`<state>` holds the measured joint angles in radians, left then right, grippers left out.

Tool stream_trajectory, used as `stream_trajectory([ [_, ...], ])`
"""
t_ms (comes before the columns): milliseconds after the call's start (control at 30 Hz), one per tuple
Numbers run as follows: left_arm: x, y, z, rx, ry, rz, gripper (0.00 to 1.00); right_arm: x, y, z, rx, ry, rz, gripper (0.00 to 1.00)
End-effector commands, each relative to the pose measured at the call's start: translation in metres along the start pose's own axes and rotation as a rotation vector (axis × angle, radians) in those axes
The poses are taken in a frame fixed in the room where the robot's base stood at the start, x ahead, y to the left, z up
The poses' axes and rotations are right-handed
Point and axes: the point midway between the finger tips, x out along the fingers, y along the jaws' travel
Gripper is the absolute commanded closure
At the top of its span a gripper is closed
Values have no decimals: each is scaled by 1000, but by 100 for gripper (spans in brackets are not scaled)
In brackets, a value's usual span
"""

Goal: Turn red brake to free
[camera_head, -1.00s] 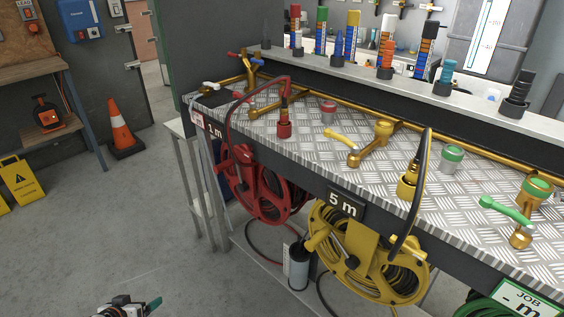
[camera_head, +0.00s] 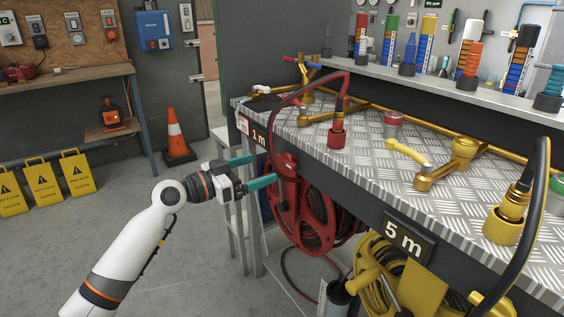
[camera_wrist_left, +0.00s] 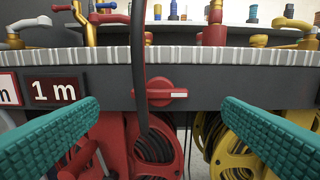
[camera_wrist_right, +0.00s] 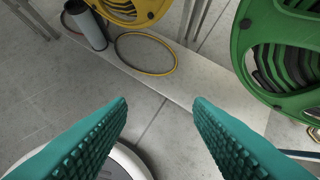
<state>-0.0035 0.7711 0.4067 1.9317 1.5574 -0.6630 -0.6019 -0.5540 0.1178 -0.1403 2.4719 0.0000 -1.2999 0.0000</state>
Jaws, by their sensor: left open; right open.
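The red brake (camera_wrist_left: 165,93) is a round red knob with a bar handle on the dark front panel of the bench, right of the "1 m" sign (camera_wrist_left: 55,90). Its bar lies level, with a white mark at the right end. The red hose reel (camera_head: 312,205) hangs below the bench. My left gripper (camera_head: 255,171) is open and empty in front of the reel; in its wrist view the knob lies between and beyond the teal fingers, untouched. A dark hose runs down beside the knob's left part. My right gripper (camera_wrist_right: 160,105) is open and empty above the floor.
A yellow reel (camera_head: 410,285) hangs right of the red one under the "5 m" sign (camera_head: 405,238). Brass fittings and a red hose coupling (camera_head: 337,132) stand on the bench top. A green reel (camera_wrist_right: 285,60) is near my right gripper.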

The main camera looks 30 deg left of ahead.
Motion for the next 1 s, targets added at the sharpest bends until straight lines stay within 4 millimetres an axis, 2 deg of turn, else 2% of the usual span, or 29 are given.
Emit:
stream_trajectory([
  [33, 11, 0, 3, 2, -2, 0, 11, -2, -1, -3, 1, 20, -1, 53],
  [200, 41, 0, 2, 1, -2, 1, 11, -5, -2, -15, 2, 83, -5, 53],
  [400, 64, 1, 0, -2, -1, 2, 11, -7, -3, -23, 4, 124, -7, 53],
  [800, 71, 0, 0, 0, 1, 2, 11, -8, -4, -25, 4, 136, -8, 53],
  [867, 71, 0, 0, 0, 1, 2, 17, -8, -4, -25, 4, 136, -8, 53],
  [1000, 71, 0, 0, 0, 1, 2, 40, -8, -4, -25, 4, 136, -8, 53],
])
